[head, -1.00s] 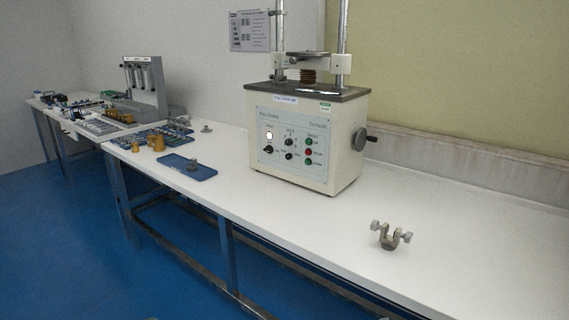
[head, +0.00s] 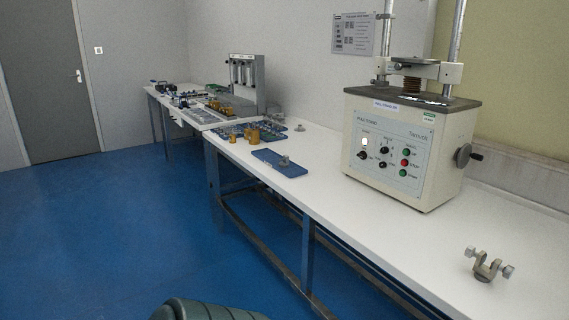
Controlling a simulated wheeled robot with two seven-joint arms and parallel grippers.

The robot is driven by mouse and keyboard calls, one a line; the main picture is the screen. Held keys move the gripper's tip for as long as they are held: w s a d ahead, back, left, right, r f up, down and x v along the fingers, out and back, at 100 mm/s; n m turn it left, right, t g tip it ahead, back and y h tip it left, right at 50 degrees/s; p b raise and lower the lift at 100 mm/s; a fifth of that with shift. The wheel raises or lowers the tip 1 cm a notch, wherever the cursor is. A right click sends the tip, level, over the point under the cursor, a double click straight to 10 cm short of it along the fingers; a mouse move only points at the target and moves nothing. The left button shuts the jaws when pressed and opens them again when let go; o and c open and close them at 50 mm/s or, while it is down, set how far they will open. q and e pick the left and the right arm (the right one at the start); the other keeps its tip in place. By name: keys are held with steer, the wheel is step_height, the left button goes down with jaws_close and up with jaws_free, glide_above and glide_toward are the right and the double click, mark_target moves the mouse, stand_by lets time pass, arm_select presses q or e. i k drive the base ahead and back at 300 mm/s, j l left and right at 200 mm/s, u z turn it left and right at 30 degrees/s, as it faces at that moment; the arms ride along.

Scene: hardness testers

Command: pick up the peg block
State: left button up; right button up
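I cannot tell for certain which thing is the peg block. Small metal and brass-coloured parts stand on the long white bench. A grey part (head: 284,161) sits on a blue tray (head: 268,155). A metal clevis-like part with side screws (head: 487,265) stands alone at the right front of the bench. More small parts on the far bench are too small to make out. Neither of my grippers is in view.
A large cream testing machine (head: 405,150) stands on the white bench (head: 345,215). A grey apparatus with several columns (head: 246,80) stands at the far end. A dark green rounded shape (head: 208,310) shows at the bottom edge. Blue floor (head: 110,230) is clear to the left.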

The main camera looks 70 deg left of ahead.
mark_target(284, 164)
steer(key=i+j, duration=0.15)
steer(key=i, duration=0.35)
steer(key=u, duration=2.45)
